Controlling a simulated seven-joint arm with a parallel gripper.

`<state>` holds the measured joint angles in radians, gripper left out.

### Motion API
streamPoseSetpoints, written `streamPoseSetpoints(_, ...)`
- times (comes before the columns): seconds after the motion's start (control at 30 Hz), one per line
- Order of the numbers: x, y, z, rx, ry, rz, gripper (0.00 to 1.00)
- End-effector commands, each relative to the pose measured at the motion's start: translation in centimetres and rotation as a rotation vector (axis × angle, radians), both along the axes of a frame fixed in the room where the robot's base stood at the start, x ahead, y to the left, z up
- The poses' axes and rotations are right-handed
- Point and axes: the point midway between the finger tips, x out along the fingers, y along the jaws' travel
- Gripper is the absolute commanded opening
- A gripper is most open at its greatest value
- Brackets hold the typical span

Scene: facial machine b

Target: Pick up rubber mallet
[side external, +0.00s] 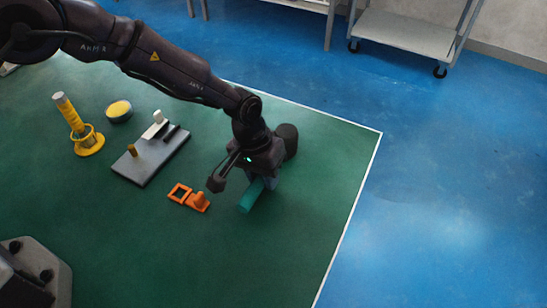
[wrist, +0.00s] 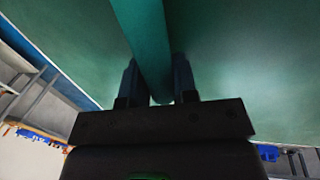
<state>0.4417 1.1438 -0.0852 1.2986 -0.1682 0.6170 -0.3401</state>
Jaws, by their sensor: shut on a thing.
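A teal bar, which looks like the mallet's handle (side external: 250,196), extends below my gripper (side external: 262,183) in the side view, at the right part of the green mat. In the wrist view the teal handle (wrist: 143,35) runs from the top edge down between the two fingers of my gripper (wrist: 157,82). The fingers are closed on it, one on each side. I cannot make out the mallet's head for certain. I cannot tell whether the handle touches the mat or is just above it.
Orange parts (side external: 188,197) lie just left of my gripper. Further left are a grey board with pegs (side external: 148,165), a yellow round tin (side external: 119,111) and a yellow-handled tool in a ring stand (side external: 74,122). The green mat (side external: 220,265) is clear in front. A trolley (side external: 405,30) stands behind.

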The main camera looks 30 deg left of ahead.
Motion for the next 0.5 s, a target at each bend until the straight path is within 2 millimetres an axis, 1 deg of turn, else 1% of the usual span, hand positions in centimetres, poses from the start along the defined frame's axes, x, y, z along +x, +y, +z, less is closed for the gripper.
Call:
streamPoseSetpoints(0.17, 0.1, -0.1, 1.1, -0.002, -0.005, 0.0, 0.01)
streamPoseSetpoints(0.27, 0.2, -0.1, 2.5, -0.003, -0.006, 0.0, 0.01)
streamPoseSetpoints(0.3, 0.2, -0.1, 3.3, -0.003, -0.008, 0.001, 0.01)
streamPoseSetpoints(0.37, -0.5, 0.4, 4.2, -0.002, -0.005, 0.001, 0.01)
streamPoseSetpoints(0.5, -2.6, 1.7, 7.3, -0.002, -0.007, 0.001, 0.01)
